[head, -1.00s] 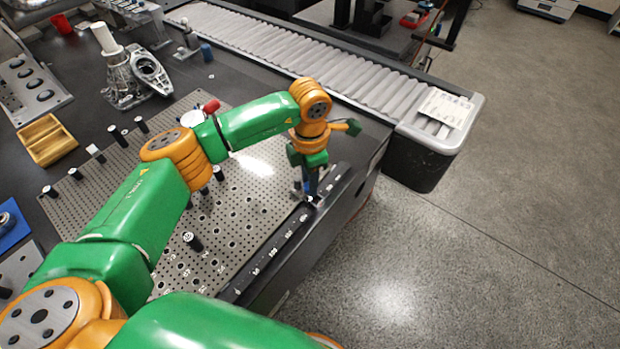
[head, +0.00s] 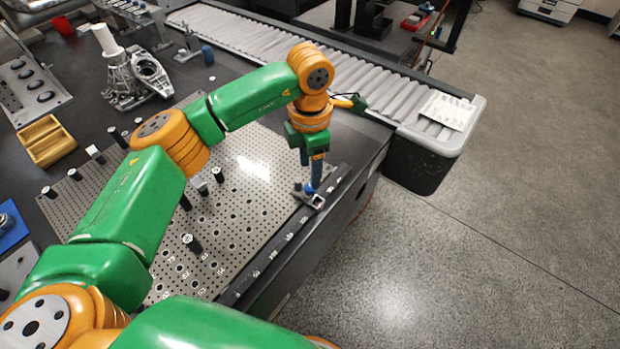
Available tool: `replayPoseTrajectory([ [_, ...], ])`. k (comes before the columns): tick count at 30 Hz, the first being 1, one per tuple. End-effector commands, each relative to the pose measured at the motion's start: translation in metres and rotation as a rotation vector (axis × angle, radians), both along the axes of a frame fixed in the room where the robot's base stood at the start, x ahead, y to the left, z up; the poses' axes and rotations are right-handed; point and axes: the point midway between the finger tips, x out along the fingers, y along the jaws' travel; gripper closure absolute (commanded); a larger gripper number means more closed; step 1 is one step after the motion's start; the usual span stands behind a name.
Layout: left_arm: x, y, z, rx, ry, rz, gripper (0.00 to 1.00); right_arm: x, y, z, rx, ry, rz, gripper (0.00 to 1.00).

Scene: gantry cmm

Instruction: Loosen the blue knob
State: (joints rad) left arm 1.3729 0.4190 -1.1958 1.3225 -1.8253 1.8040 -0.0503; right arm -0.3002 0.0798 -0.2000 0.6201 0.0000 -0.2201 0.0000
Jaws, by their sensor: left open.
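My left gripper (head: 310,188) points down at the front right corner of the perforated fixture plate (head: 262,170). It is open. A small blue piece, which looks like the blue knob (head: 308,187), shows at the fingertips, low by the plate's edge. The fingers partly cover it, and I cannot tell whether they touch it. My right gripper is out of view.
Several black pins, one of them a near pin (head: 192,243), stand on the plate. A wooden tray (head: 47,141), a metal casting (head: 122,82) and a blue cylinder (head: 207,54) are on the table. A roller conveyor (head: 330,85) runs behind. Open floor lies to the right.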

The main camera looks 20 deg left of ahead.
Motion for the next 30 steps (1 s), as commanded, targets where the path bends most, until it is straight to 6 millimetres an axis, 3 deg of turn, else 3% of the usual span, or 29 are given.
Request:
replayPoseTrajectory([
  [4,0.0,0.0,0.017,0.001,-0.001,0.0,0.38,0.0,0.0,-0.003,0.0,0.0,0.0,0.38],
  [13,0.0,0.0,0.019,0.001,0.001,-0.034,0.38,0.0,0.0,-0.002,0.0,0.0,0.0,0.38],
  [21,0.003,-0.001,0.018,0.002,0.001,-0.732,0.38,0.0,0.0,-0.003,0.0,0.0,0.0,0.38],
  [23,0.003,-0.001,0.013,0.0,0.002,-0.782,0.38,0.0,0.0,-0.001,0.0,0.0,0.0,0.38],
  [30,0.002,-0.001,-0.033,-0.002,0.005,-0.79,0.38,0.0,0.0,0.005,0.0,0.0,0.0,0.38],
])
